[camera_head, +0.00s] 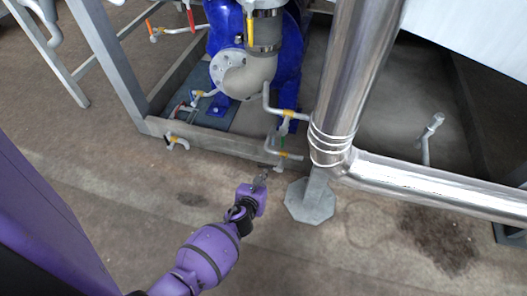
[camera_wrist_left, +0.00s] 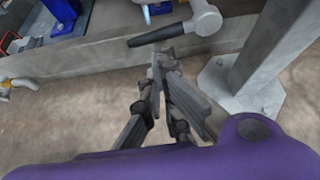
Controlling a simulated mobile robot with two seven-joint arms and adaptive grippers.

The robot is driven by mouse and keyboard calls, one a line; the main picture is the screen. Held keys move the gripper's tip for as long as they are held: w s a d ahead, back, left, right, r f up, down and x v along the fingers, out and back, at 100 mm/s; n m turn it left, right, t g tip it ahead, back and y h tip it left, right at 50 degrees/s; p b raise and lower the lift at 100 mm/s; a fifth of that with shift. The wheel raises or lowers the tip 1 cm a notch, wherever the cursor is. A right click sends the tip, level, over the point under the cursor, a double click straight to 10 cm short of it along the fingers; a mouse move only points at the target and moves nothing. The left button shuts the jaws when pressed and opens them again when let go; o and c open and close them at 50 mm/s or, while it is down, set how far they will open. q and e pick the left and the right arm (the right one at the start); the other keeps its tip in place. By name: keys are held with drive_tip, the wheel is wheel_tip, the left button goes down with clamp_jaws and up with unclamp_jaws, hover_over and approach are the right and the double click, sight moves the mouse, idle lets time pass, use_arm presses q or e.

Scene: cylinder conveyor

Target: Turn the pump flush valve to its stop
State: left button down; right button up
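Several small valves sit on pipes around the blue pump (camera_head: 258,50), and no label shows which is the flush valve. The valve nearest my gripper (camera_head: 283,153) has a yellowish lever and a grey pipe end, low at the frame's edge. In the left wrist view a dark lever (camera_wrist_left: 155,36) lies across, beside a rounded grey pipe end (camera_wrist_left: 205,17). My left gripper (camera_head: 264,177) is just in front of that valve. In the wrist view its fingertips (camera_wrist_left: 162,55) look together and empty, just below the lever; contact cannot be told. My right gripper is not in view.
A thick steel pipe (camera_head: 350,75) bends right beside the gripper, above a grey post foot (camera_head: 310,201). A low frame beam (camera_head: 215,138) runs in front of the pump. Floor in front is clear.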

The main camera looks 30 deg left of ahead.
use_arm(q)
drive_tip(key=shift+a+r+m+y, duration=0.15)
drive_tip(key=shift+r+m+y, duration=0.15)
use_arm(e)
drive_tip(key=shift+s, duration=0.25)
